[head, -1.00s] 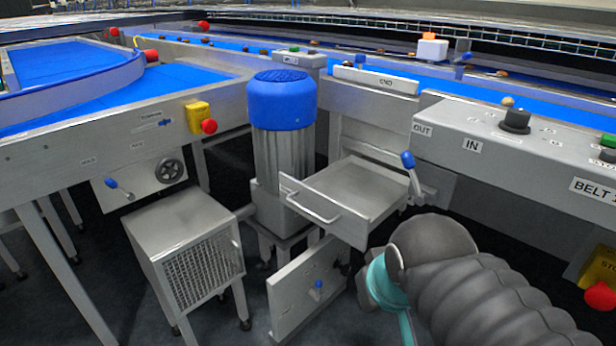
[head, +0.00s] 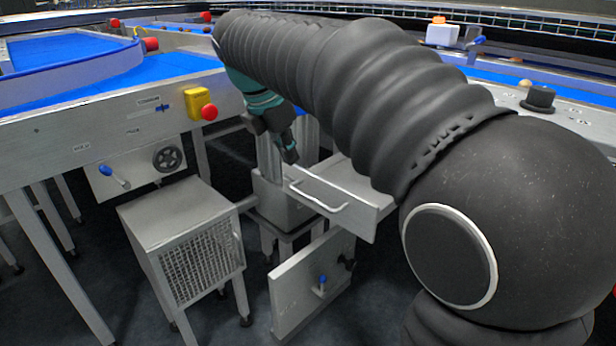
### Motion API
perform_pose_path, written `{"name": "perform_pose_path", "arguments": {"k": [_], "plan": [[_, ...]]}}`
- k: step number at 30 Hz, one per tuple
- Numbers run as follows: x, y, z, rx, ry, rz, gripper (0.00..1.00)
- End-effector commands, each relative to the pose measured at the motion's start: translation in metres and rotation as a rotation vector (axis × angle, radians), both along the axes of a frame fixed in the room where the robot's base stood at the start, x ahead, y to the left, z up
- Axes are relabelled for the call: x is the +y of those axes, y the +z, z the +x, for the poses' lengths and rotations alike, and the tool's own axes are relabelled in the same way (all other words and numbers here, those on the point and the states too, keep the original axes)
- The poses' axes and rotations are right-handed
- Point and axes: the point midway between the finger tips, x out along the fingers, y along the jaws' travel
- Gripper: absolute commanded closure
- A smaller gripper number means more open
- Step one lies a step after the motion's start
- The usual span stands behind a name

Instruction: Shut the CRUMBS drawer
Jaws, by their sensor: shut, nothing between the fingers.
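A metal drawer (head: 358,213) stands pulled out below the belt frame, with a bar handle (head: 318,196) on its front panel. No CRUMBS label can be read on it. My gripper (head: 289,153) is shut and empty, pointing down at the upper left end of the drawer's front panel. I cannot tell whether it touches the panel. My arm covers most of the drawer's inside and the frame behind it.
A metal box with a mesh side (head: 200,255) stands left of the drawer. A yellow box with a red button (head: 202,105) is on the left frame. Dark floor is free in front.

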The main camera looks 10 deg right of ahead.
Motion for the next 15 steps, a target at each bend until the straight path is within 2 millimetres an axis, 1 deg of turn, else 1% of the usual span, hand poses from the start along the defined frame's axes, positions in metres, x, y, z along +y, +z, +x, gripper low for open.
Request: {"name": "perform_pose_path", "arguments": {"k": [3,7,11,15], "plan": [[0.004,-0.002,0.006,0.019,0.044,-0.021,1.0],[0.001,-0.012,0.008,0.021,0.051,-0.025,1.0],[-0.005,-0.032,0.012,0.021,0.049,-0.024,1.0],[-0.013,-0.057,0.018,0.022,0.049,-0.023,1.0]]}}
